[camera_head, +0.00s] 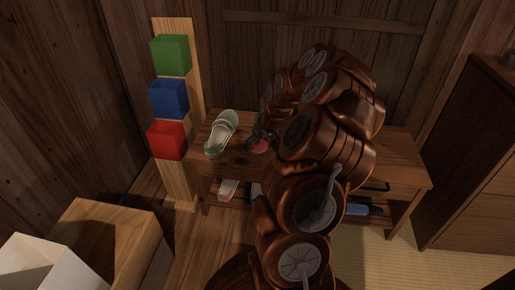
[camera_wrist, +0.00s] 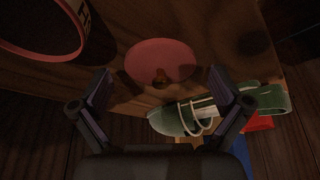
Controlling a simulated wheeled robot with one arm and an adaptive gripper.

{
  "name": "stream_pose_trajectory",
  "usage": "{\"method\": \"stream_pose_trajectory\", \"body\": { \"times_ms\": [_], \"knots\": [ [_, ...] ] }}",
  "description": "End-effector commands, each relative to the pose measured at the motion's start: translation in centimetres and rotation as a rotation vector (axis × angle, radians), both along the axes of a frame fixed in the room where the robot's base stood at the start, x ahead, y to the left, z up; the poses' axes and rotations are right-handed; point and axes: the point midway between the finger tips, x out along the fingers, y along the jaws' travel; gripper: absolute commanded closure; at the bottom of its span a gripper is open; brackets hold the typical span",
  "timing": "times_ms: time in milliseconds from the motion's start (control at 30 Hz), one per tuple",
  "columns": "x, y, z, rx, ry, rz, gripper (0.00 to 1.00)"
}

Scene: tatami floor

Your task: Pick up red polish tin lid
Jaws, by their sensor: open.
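The red polish tin lid (camera_wrist: 160,52) is a flat pinkish-red disc with a small brown knob. It lies on the wooden bench top, and part of it shows in the head view (camera_head: 258,147) beside my gripper. My gripper (camera_wrist: 160,73) is open and empty, with one finger on each side of the lid's near part in the wrist view. The fingers look apart from the lid; their exact height above it is unclear. In the head view my arm hides much of the bench and most of the gripper.
A green-and-white shoe (camera_head: 221,132) lies on the bench (camera_head: 400,165), close to the lid. A round red-rimmed object (camera_wrist: 40,52) is at upper left in the wrist view. Green, blue and red boxes (camera_head: 168,140) line the wall plank. A blue item (camera_head: 358,209) is on the lower shelf.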

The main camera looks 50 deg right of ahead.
Motion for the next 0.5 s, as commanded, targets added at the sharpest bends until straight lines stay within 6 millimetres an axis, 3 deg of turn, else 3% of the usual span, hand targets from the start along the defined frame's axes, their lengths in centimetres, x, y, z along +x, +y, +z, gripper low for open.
{"method": "stream_pose_trajectory", "body": {
  "times_ms": [133,500],
  "knots": [
    [-0.01,-0.01,0.13,0.0,0.0,0.0,0.02],
    [-0.02,-0.01,0.14,0.0,0.0,0.0,0.41]
  ]
}}
